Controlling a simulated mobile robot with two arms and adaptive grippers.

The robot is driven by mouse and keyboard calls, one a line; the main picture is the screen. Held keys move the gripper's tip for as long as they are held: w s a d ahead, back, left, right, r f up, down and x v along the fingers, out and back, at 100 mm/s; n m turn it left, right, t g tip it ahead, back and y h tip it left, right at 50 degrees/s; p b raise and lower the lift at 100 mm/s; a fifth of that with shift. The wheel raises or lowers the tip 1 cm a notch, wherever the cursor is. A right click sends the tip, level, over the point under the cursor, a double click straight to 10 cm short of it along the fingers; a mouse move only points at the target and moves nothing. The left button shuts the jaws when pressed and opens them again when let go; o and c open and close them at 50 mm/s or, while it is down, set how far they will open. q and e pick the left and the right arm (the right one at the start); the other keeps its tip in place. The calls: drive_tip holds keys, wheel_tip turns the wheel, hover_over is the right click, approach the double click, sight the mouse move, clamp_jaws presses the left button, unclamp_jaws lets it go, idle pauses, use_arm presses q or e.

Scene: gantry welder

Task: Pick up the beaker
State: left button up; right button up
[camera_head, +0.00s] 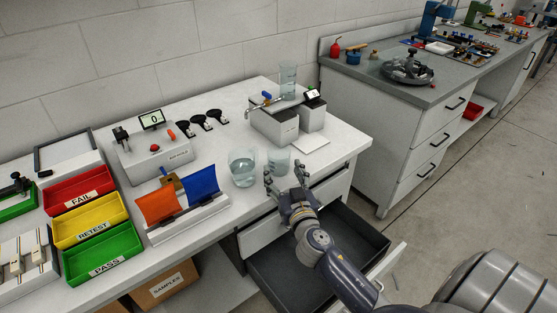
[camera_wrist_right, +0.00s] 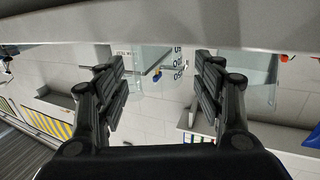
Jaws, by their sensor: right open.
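Two clear glass beakers stand side by side near the front edge of the white bench. The larger beaker (camera_head: 243,168) is on the left and holds some liquid. The smaller beaker (camera_head: 279,160) is just to its right. My right gripper (camera_head: 284,171) is open at the smaller beaker's near side, its fingers reaching toward it. In the wrist view the open fingers (camera_wrist_right: 160,65) show with clear glass (camera_wrist_right: 150,82) beyond the gap, and more glass (camera_wrist_right: 250,72) to the right. I cannot tell whether the fingers touch the beaker. My left gripper is not in view.
A tall glass vessel (camera_head: 288,82) stands on a grey bath unit (camera_head: 274,124) behind. An orange and blue holder (camera_head: 183,203) and coloured trays (camera_head: 91,219) are to the left. An open dark drawer (camera_head: 300,278) lies below my arm. The bench (camera_head: 345,150) is clear at right.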

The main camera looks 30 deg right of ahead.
sight(282, 166)
drive_tip(key=shift+w+d, duration=0.15)
drive_tip(key=shift+w, duration=0.35)
drive_tip(key=shift+w+d+f, duration=0.1)
drive_tip(key=shift+w, duration=0.15)
drive_tip(key=p+x, duration=0.1)
drive_tip(key=x, duration=0.3)
drive_tip(key=shift+d+p, duration=0.2)
drive_tip(key=shift+p, duration=0.1)
drive_tip(key=shift+w+d, duration=0.1)
drive_tip(key=shift+w, duration=0.3)
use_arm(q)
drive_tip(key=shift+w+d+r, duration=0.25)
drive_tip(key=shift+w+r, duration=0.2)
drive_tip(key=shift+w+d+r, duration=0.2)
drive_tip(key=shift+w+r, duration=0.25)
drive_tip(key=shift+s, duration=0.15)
use_arm(e)
drive_tip(key=c, duration=0.7)
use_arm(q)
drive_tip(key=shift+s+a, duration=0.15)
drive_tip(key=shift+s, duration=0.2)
use_arm(e)
drive_tip(key=shift+c, duration=0.2)
